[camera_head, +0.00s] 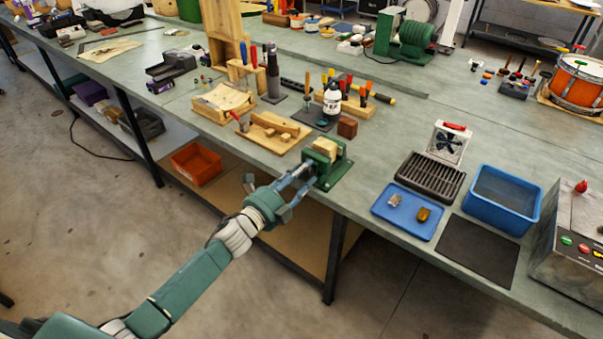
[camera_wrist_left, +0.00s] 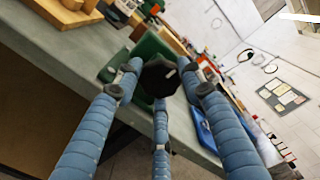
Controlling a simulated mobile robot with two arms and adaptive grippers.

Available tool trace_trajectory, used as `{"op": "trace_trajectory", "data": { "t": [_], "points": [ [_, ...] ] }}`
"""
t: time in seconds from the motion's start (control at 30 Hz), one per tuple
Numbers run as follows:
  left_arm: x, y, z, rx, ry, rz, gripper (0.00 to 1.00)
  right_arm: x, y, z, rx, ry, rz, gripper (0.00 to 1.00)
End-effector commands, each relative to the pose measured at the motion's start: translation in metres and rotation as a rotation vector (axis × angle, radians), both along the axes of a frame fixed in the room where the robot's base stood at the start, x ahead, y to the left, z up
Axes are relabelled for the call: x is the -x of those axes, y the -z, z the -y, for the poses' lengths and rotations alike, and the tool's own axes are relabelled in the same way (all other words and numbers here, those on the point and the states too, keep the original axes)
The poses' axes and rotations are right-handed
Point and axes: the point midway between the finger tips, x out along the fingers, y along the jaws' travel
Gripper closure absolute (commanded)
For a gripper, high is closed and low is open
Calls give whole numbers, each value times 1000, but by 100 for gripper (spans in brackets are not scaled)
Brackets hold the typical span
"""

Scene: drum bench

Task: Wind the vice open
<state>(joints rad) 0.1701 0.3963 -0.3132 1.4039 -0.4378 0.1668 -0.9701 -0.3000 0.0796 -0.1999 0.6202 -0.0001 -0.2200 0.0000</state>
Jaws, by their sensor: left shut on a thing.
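The green vice (camera_head: 334,170) stands at the front edge of the bench, with a wooden block (camera_head: 326,149) between its jaws. My left gripper (camera_head: 299,184) is at the front of the vice, its fingers around the handle end. In the left wrist view my three blue fingers close around a dark round part (camera_wrist_left: 158,78) in front of the green vice body (camera_wrist_left: 150,48). I cannot tell how wide the jaws stand. My right gripper is not in view.
Left of the vice lie a wooden board with blocks (camera_head: 268,133) and tool racks. Right of it are a blue tray (camera_head: 408,212) with two small parts, a dark grate (camera_head: 430,178), a blue bin (camera_head: 503,198) and a black mat (camera_head: 477,249). A bench leg (camera_head: 334,260) stands below.

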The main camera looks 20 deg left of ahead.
Motion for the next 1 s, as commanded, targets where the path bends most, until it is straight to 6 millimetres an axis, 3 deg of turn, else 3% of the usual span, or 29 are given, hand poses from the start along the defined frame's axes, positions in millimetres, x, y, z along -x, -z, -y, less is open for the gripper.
{"op": "trace_trajectory", "data": {
  "t": [0.03, 1.0],
  "points": [
    [3, 6, 4, 40, 6, -26, 87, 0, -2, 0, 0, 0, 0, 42],
    [2, 1, 4, 898, 6, -333, 87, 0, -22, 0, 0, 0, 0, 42]
  ]
}}
